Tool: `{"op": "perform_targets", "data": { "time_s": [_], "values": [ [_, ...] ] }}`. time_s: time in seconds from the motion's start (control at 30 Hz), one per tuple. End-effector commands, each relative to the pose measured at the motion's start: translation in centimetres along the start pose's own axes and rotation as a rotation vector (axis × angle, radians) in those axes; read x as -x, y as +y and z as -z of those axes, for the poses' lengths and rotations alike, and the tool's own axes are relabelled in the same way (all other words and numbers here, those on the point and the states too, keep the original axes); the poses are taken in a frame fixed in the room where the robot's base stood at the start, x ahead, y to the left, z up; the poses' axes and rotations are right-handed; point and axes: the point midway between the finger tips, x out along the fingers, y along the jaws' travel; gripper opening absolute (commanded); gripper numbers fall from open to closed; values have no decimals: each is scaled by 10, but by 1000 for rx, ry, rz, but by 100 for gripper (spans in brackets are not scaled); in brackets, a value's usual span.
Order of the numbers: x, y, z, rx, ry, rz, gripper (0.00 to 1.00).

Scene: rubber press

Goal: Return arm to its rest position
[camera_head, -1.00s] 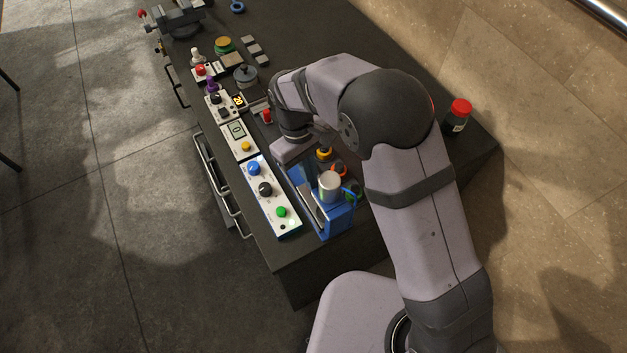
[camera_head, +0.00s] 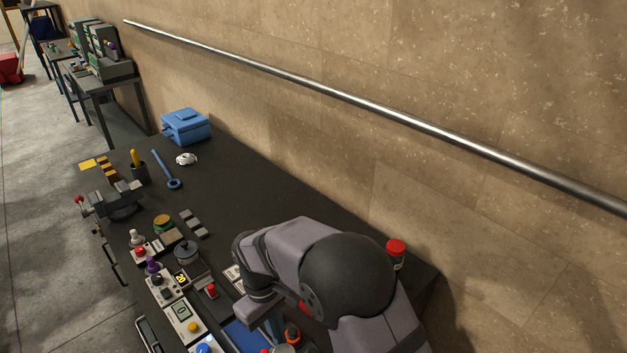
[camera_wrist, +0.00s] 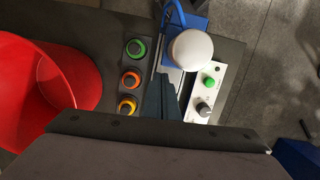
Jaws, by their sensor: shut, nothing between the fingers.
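My arm is bent over the near right part of the dark workbench (camera_head: 300,195). My gripper (camera_wrist: 168,82) points down in the wrist view, its dark fingers together with nothing between them. It is beside the blue press (camera_wrist: 172,14) with its round white top (camera_wrist: 190,49), and between a column of coloured buttons and a white control panel (camera_wrist: 222,78). In the head view the gripper's fingertips are not clear, and the press is largely cut off at the bottom edge.
A large red container (camera_wrist: 84,75) is left in the wrist view. A red-capped jar (camera_head: 396,250) stands by the bench's right edge. Control boxes (camera_head: 183,312) line the left edge. A vise (camera_head: 118,205) and a blue toolbox (camera_head: 186,126) are farther back. The bench's back middle is clear.

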Motion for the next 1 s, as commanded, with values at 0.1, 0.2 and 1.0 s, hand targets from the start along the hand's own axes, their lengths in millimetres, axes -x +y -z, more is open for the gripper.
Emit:
{"op": "perform_targets", "data": {
  "time_s": [0.1, 0.2, 1.0],
  "values": [
    [5, 38, -29, -139, 61, 13, 0],
    [7, 70, -63, -286, 129, 20, 0],
    [-46, 98, -234, -847, 245, 39, 0]
  ]
}}
